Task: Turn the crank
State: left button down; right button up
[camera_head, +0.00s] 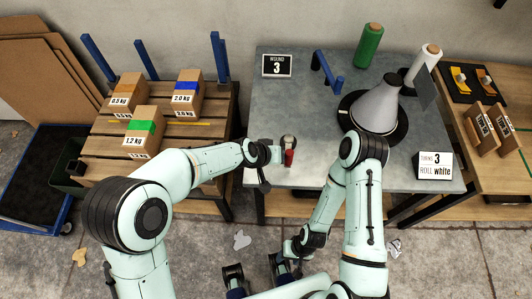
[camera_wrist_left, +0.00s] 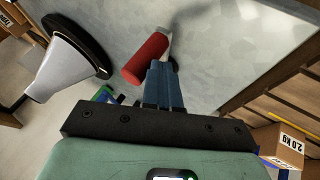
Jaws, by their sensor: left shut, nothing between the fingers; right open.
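A red upright handle (camera_head: 289,157) with a pale end stands on the grey table (camera_head: 300,110), near its front left part. It also shows in the left wrist view (camera_wrist_left: 145,60). My left gripper (camera_wrist_left: 161,68) is shut and empty, its blue fingertips right beside the red handle; I cannot tell whether they touch. In the head view its fingers are mostly hidden by its wrist. A grey cone (camera_head: 376,105) on a dark round base stands to the right. My right gripper (camera_head: 260,288) is open and empty, low in front of the table.
A blue bracket (camera_head: 328,72), a green roll (camera_head: 369,45) and a white roll (camera_head: 424,63) stand at the back. One sign (camera_head: 277,65) reads "WOUND 3"; a card (camera_head: 434,165) reads "TURNS 3 ROLL white". Labelled boxes (camera_head: 141,127) sit on a wooden bench at left.

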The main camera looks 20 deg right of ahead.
pick_arm(q)
jog(key=shift+s+d, duration=0.2)
pick_arm(e)
jog(key=shift+w, duration=0.1)
dwell(0.4)
